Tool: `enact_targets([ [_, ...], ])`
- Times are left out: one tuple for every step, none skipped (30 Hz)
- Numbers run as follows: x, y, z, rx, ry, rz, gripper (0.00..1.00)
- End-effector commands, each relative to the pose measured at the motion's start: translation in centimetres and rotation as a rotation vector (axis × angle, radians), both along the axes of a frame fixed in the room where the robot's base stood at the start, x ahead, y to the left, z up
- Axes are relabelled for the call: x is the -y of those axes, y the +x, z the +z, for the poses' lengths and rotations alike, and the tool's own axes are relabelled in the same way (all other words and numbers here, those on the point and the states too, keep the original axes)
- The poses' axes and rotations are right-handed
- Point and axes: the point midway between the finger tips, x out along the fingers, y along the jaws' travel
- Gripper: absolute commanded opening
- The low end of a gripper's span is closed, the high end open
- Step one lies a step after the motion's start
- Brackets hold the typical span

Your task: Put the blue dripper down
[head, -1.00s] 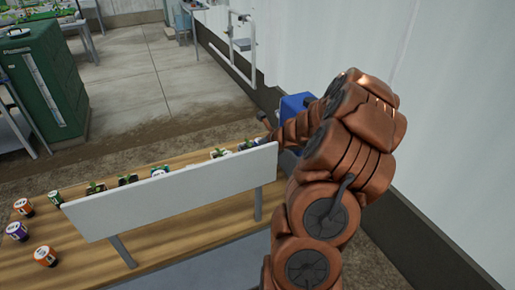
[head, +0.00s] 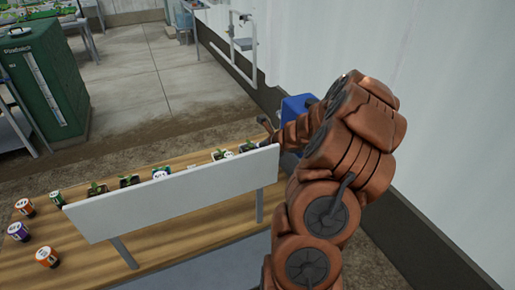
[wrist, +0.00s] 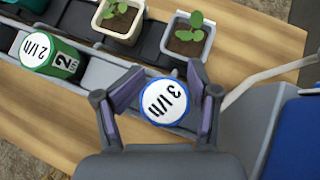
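The blue dripper (wrist: 165,101) shows in the wrist view as a round white cap with a blue rim, marked "3 l/h". It sits over a slot of the grey rail (wrist: 100,75). My gripper (wrist: 163,95) is around it, with one purple-padded finger on each side. A gap shows between the left finger and the dripper; the right finger is very close to it. The dripper's lower body is hidden below its cap. In the head view my gripper (head: 268,130) is at the right end of the bench, partly hidden by the arm, and the dripper cannot be made out.
A green "2 l/h" dripper (wrist: 48,54) lies in the rail to the left. Potted seedlings (wrist: 187,37) stand behind the rail. A blue bin (head: 297,106) is at the right. A white panel (head: 170,190) stands along the bench (head: 180,235). Several cans (head: 19,231) stand at left.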

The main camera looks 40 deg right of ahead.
Motion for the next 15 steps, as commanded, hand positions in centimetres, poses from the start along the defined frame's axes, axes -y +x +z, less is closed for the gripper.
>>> enact_targets([
  [0.3, -0.3, 0.2, -0.009, -0.001, -0.009, 0.59],
  [0.3, -0.3, 0.4, -0.008, 0.000, -0.010, 0.59],
  [0.3, -0.3, 0.6, -0.006, 0.000, -0.010, 0.59],
  [0.3, -0.3, 0.8, -0.005, 0.000, -0.008, 0.59],
  [0.3, -0.2, 0.9, -0.004, 0.000, -0.008, 0.59],
  [0.2, -0.2, 1.1, -0.003, 0.000, -0.006, 0.59],
  [0.3, -0.4, 1.0, -0.002, -0.003, -0.007, 0.59],
  [0.4, -0.6, 1.1, 0.000, -0.005, -0.007, 0.59],
  [0.4, -0.8, 1.4, 0.001, -0.005, -0.005, 0.59],
  [0.4, -1.0, 1.7, 0.001, -0.007, -0.005, 0.59],
  [0.4, -1.2, 1.9, 0.001, -0.008, -0.005, 0.59],
  [0.5, -1.5, 2.2, 0.003, -0.009, -0.006, 0.59],
  [0.5, -1.7, 2.5, 0.003, -0.008, -0.006, 0.59],
  [0.5, -2.0, 2.7, 0.003, -0.008, -0.008, 0.59],
  [0.5, -2.4, 2.9, 0.002, -0.008, -0.008, 0.59],
])
